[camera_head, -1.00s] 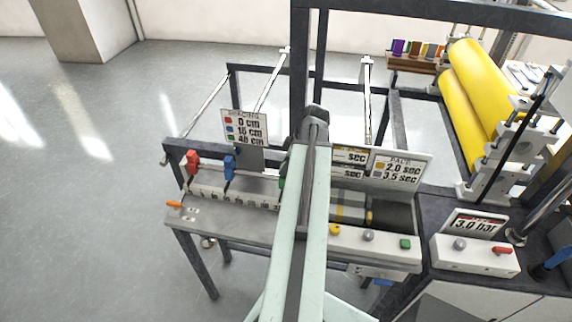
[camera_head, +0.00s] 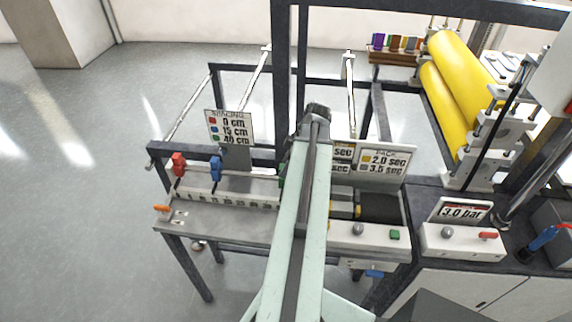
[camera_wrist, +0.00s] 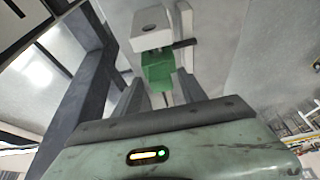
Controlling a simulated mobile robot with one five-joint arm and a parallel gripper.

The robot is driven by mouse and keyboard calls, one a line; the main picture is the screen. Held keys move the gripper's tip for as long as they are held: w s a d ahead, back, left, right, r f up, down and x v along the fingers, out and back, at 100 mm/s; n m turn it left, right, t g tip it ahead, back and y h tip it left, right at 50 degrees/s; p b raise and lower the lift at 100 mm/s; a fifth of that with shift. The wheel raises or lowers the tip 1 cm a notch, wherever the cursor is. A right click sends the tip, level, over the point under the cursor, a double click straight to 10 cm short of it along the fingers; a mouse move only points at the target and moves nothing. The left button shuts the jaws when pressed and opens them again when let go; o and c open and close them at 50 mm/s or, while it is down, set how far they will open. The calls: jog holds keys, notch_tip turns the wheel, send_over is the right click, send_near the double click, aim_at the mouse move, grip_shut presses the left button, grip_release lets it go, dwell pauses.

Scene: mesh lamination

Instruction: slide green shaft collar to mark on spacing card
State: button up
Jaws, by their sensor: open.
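The green shaft collar (camera_wrist: 157,72) sits between the two grey fingers of my gripper (camera_wrist: 158,90) in the wrist view. The fingers are apart, one on each side of it; I cannot tell whether either touches it. In the head view only a green sliver (camera_head: 282,174) shows beside my arm, which hides the rest and my fingers. The red collar (camera_head: 179,164) and blue collar (camera_head: 216,168) stand to the left along a numbered scale (camera_head: 205,196). The spacing card (camera_head: 229,127) stands behind them, with red, blue and green rows; the green row appears to read 40 cm.
A pace card (camera_head: 384,163) and control panel (camera_head: 345,232) lie right of my arm. A pressure sign (camera_head: 463,210) and yellow rollers (camera_head: 462,88) are farther right. A dark upright post (camera_head: 281,80) rises behind my arm. Floor left of the bench is clear.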

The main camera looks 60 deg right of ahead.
jog(key=p+v, duration=0.7)
jog(key=shift+s+r, duration=0.15)
jog(key=shift+r, duration=0.15)
jog(key=w+a+f+n+g+y+b, duration=0.1)
jog(key=w+a+f+n+b, duration=0.15)
jog(key=w+a, duration=0.95)
jog(key=w+a+f+n+g+y+b, duration=0.1)
jog(key=w+a+f+n+b, duration=0.2)
jog(key=w+a, duration=0.85)
jog(key=w+a+f+m+g+h+b, duration=0.1)
jog(key=a+m, duration=0.4)
jog(key=a, duration=0.8)
jog(key=w+a+f+m+g+h+b, duration=0.1)
jog(key=a+m, duration=0.4)
jog(key=a, duration=0.9)
notch_tip(320, 180, down, 3)
jog(key=shift+w+r+h+b, duration=0.25)
jog(key=shift+w+h+b, duration=0.3)
jog(key=shift+h, duration=0.25)
